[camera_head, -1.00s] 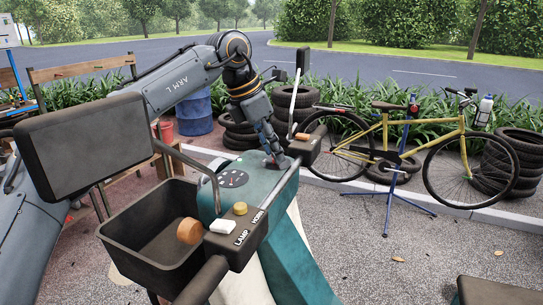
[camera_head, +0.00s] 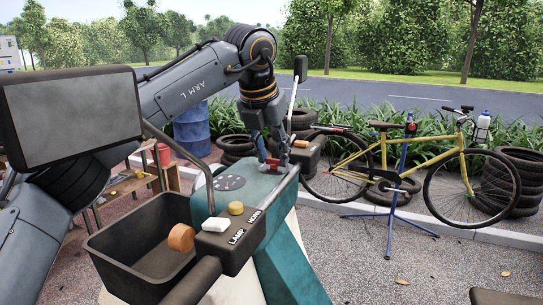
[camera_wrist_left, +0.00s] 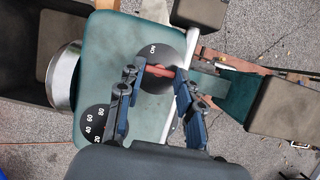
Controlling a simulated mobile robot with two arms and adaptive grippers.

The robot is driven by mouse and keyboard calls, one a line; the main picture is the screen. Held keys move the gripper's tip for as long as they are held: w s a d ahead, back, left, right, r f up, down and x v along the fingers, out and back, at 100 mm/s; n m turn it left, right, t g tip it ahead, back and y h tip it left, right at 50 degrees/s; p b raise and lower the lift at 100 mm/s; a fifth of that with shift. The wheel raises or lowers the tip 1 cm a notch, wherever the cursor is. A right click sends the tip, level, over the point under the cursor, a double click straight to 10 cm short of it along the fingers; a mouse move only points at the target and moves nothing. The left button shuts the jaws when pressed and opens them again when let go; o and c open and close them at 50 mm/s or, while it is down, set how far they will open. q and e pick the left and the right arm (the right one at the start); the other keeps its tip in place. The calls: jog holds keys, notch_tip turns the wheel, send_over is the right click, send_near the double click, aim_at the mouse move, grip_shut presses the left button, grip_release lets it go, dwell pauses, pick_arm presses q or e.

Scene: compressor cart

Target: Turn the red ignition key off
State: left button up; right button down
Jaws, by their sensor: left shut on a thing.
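The red ignition key (camera_wrist_left: 150,70) sits on a round black switch plate (camera_wrist_left: 153,83) with an ON label near its top edge in the left wrist view. The key lies roughly crosswise in that view. My left gripper (camera_wrist_left: 157,73) is shut on the key, with a finger on either side of it. In the head view my left gripper (camera_head: 272,163) points down onto the teal cart top (camera_head: 262,191), and a bit of red shows at its fingertips. The fingers partly cover the key and plate. My right gripper is not in view.
A dial (camera_head: 229,183) lies just left of the gripper. A black basket (camera_head: 135,265), handlebar with LAMP and HORN buttons (camera_head: 235,208), mirrors and a lever stand close around. A yellow bicycle (camera_head: 420,165) on a blue stand and stacked tyres are behind, to the right.

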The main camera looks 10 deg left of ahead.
pick_arm(q)
jog(key=shift+f, duration=0.1)
dwell(0.4)
jog(key=o, duration=1.1)
jog(key=shift+o, duration=0.2)
jog(key=d+v, duration=0.1)
jog(key=v, duration=1.1)
jog(key=shift+a, duration=0.4)
